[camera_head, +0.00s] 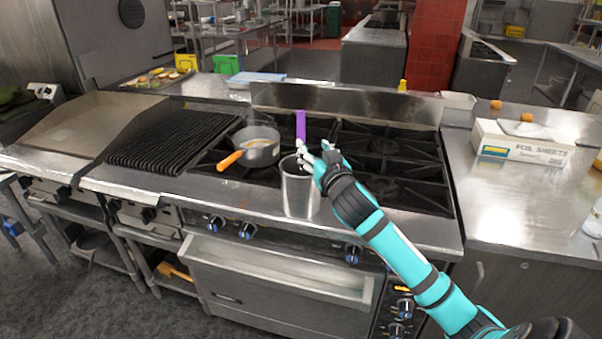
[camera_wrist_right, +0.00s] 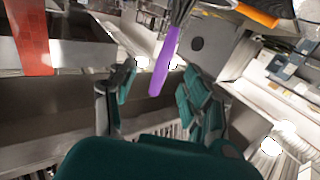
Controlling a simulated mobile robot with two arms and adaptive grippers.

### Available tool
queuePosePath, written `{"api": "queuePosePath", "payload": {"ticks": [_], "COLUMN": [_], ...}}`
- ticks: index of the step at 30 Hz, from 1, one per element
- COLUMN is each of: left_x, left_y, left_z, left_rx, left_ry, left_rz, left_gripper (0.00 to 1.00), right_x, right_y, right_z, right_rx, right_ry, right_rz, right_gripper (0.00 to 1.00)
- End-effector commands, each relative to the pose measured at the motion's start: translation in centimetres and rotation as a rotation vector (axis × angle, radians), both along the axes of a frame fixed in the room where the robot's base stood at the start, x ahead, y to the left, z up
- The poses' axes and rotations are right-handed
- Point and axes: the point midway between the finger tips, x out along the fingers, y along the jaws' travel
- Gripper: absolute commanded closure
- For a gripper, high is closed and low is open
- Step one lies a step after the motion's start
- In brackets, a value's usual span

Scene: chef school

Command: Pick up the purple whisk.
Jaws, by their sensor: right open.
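The purple whisk (camera_head: 300,125) shows in the head view as an upright purple handle above the steel pot (camera_head: 300,192) at the front of the stove; its lower part is hidden. My right gripper (camera_head: 316,156) is at the pot's rim, just below and right of the handle's visible part. In the right wrist view the purple handle (camera_wrist_right: 164,62) lies in the gap between the open fingers of my right gripper (camera_wrist_right: 160,88), with dark wires at its far end. I cannot tell whether either finger touches it. My left gripper is not in view.
A saucepan (camera_head: 258,148) with an orange handle (camera_head: 229,161) sits on the stove left of the pot. A ribbed griddle (camera_head: 160,135) is further left. A foil-sheets box (camera_head: 524,142) stands on the right counter. The right burners (camera_head: 388,150) are bare.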

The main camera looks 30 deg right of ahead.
Motion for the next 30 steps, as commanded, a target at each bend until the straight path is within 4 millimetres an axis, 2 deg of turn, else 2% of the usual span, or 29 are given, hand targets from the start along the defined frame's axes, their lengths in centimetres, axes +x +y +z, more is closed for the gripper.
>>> {"api": "queuePosePath", "payload": {"ticks": [3, 11, 17, 21, 30], "left_x": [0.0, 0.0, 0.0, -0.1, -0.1], "left_y": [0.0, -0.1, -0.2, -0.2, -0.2], "left_z": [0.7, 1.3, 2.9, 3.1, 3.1], "left_rx": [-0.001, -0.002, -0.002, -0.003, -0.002], "left_ry": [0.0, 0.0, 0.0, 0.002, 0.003], "left_rz": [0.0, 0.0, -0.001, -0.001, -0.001], "left_gripper": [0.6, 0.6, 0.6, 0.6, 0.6], "right_x": [1.8, 3.5, 6.3, 7.7, 8.1], "right_y": [-0.5, -0.8, -0.9, -1.3, -1.4], "right_z": [0.2, 0.2, 0.7, 0.4, 0.1], "right_rx": [0.0, 0.0, -0.001, 0.001, 0.0], "right_ry": [0.0, 0.001, 0.001, 0.001, 0.002], "right_rz": [-0.001, 0.0, -0.001, -0.001, 0.0], "right_gripper": [0.5, 0.5, 0.5, 0.5, 0.5]}}
